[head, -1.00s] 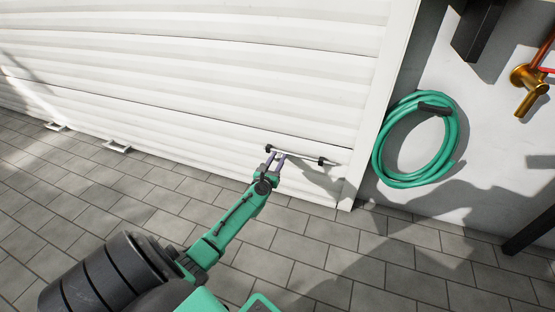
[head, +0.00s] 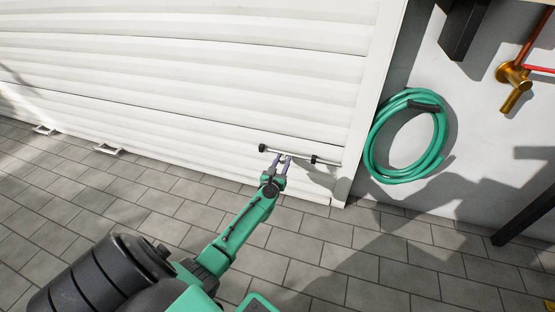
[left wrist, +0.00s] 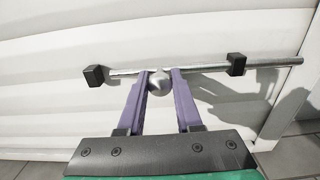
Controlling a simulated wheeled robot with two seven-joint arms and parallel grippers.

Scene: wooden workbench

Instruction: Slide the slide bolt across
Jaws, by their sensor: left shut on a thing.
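The slide bolt is a thin metal rod (head: 328,162) low on the white shutter door, held by two black brackets (head: 262,148). It also shows in the left wrist view (left wrist: 205,67), with a round metal knob (left wrist: 159,84) under the rod. My left gripper (head: 283,157) is shut on the knob, its two purple fingers on either side of it (left wrist: 159,76). The knob sits between the brackets, nearer the left one. The rod sticks out past the right bracket (left wrist: 236,65), and its right end overlaps the door frame edge. My right gripper is not in view.
The white door (head: 200,75) ends at a white frame post (head: 372,110) on the right. A coiled green hose (head: 373,150) hangs on the wall beyond it, with a brass tap (head: 514,75) further right. The paved floor (head: 330,255) below is clear.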

